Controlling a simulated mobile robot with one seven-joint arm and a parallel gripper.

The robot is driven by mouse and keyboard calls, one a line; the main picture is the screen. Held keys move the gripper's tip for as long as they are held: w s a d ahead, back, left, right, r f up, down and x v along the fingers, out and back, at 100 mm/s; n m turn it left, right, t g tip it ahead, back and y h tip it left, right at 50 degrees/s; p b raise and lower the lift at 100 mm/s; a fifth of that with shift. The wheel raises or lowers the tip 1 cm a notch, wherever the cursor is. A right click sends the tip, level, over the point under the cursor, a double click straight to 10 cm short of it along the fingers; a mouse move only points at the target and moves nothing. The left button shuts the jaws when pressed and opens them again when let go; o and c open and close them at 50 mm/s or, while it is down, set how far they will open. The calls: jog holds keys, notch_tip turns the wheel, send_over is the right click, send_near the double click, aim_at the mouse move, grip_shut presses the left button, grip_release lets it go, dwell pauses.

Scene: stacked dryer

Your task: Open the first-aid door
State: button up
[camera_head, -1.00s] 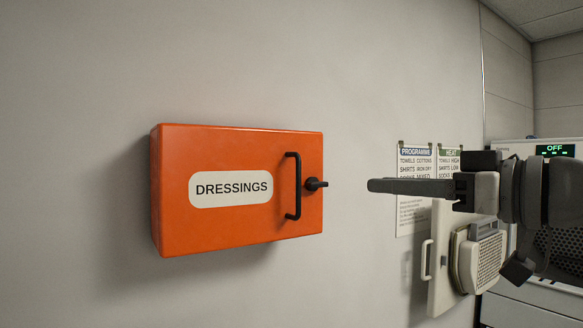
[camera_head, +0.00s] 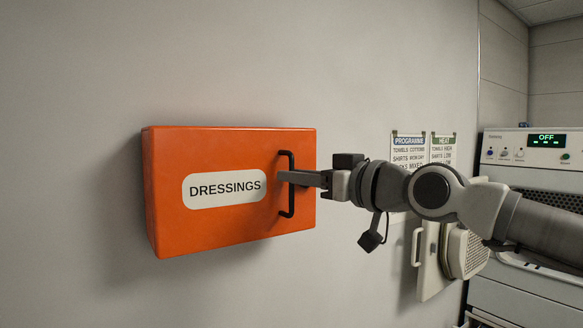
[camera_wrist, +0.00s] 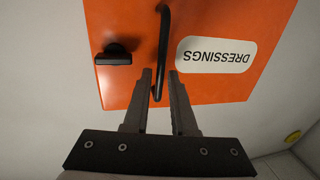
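The orange first-aid box marked "DRESSINGS" (camera_head: 225,225) hangs on the wall, and its door looks closed. It shows upside down in the wrist view (camera_wrist: 215,85). A black bar handle (camera_head: 291,205) stands upright near the right edge of the door; it also shows in the wrist view (camera_wrist: 162,45). My gripper (camera_head: 283,177) reaches in from the right at the handle. In the wrist view my gripper (camera_wrist: 160,75) is open, with the handle bar between its fingers and a gap beside it. A black latch knob (camera_wrist: 114,55) sits beside the handle; my gripper hides it in the head view.
Two notices (camera_head: 408,150) hang on the wall behind my arm. A pale hinged door with a white handle (camera_head: 416,247) and a white dryer panel (camera_head: 525,147) stand at the right. The wall left of and below the box is clear.

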jog(key=shift+x, duration=0.8)
grip_shut()
dwell(1.0)
